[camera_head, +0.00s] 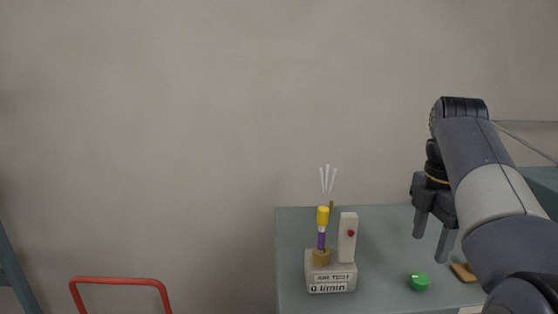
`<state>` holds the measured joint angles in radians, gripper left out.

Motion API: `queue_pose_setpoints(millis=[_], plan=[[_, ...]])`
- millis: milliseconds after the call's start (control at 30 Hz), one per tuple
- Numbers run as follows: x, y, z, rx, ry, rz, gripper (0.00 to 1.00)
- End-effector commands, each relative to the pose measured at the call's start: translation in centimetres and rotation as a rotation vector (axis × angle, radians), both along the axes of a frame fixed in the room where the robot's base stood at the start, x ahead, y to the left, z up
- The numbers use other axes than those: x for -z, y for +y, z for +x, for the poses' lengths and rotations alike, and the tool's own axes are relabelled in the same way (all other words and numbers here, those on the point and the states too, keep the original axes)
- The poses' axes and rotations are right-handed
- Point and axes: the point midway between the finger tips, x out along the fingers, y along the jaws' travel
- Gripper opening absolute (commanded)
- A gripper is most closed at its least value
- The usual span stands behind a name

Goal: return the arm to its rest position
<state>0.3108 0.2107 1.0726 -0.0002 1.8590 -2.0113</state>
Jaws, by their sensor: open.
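My arm reaches in from the lower right of the head view. My gripper (432,236) hangs from its end with the fingers pointing down over the right part of the grey-blue table (295,240). The two fingers are apart, and I see nothing between them. My gripper appears in front of and above the table top; its exact height is hard to tell.
An air test stand (331,281) with a yellow and purple piece (322,229) stands on the table. A green round object (419,281) and a tan object (463,272), partly behind my arm, lie to its right. A red tubular frame (119,281) stands at lower left.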

Motion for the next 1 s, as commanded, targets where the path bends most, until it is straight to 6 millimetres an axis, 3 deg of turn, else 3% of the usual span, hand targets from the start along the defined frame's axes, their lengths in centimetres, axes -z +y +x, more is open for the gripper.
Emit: queue_pose_setpoints(millis=[500, 1000], plan=[[8.3, 0.0, -0.1, 0.006, 0.002, 0.001, 0.53], [8.1, 0.0, 0.0, 0.415, -0.001, 0.000, 0.53]])
